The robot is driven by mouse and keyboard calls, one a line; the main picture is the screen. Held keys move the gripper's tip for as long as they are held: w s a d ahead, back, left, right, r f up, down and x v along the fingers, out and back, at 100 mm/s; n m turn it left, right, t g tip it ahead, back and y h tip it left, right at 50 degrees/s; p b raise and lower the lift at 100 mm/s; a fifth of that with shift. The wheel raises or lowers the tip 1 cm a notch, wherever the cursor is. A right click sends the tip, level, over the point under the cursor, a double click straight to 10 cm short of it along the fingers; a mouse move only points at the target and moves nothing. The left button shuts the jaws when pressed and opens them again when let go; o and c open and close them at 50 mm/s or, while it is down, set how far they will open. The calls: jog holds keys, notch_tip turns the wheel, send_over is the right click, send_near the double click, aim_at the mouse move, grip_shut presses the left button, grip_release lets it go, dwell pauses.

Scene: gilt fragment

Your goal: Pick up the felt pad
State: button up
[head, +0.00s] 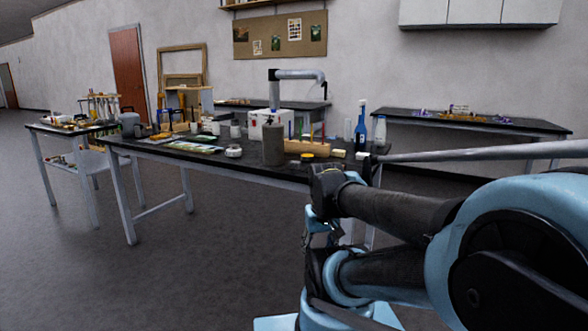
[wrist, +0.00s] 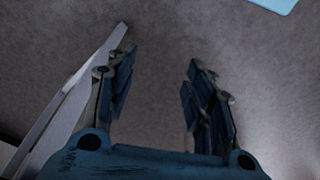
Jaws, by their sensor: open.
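I cannot pick out the felt pad for certain among the small items on the black-topped table (head: 225,158) in the head view. My gripper (wrist: 160,62) is open and empty in the wrist view, with bare grey floor between and beyond its fingers. In the head view my gripper (head: 322,232) hangs low beside the table's near right end, below the tabletop level, and is partly hidden by my arm.
The table carries a grey cylinder (head: 273,144), a white box (head: 270,124), a blue bottle (head: 361,128) and many small items. A pale table leg (wrist: 75,95) runs close along the left finger. More tables stand behind. Open floor lies at the front left.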

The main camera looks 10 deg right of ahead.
jog(key=shift+o, duration=0.4)
jog(key=w+r+n+y, duration=0.2)
jog(key=w+r+n, duration=0.3)
jog(key=w+r, duration=1.3)
jog(key=w+d+r+n+y, duration=0.1)
jog(key=w+d+r+n, duration=0.1)
jog(key=w+r, duration=0.35)
jog(key=w+d+r+n, duration=0.2)
jog(key=w, duration=0.6)
jog(key=w+d+r+n+y, duration=0.1)
jog(key=w+d+r+n, duration=0.1)
jog(key=w+r, duration=0.35)
send_over(295, 162)
jog(key=s+d, duration=0.2)
jog(key=d, duration=0.1)
jog(key=f, duration=1.2)
jog(key=shift+w+a, duration=0.1)
jog(key=shift+w, duration=0.15)
jog(key=shift+w+x, duration=0.15)
jog(key=shift+x, duration=1.3)
jog(key=shift+w+x, duration=0.15)
jog(key=shift+x, duration=1.35)
jog(key=shift+a+r, duration=0.1)
jog(key=shift+r, duration=0.05)
jog(key=c, duration=0.9)
jog(key=shift+o, duration=0.2)
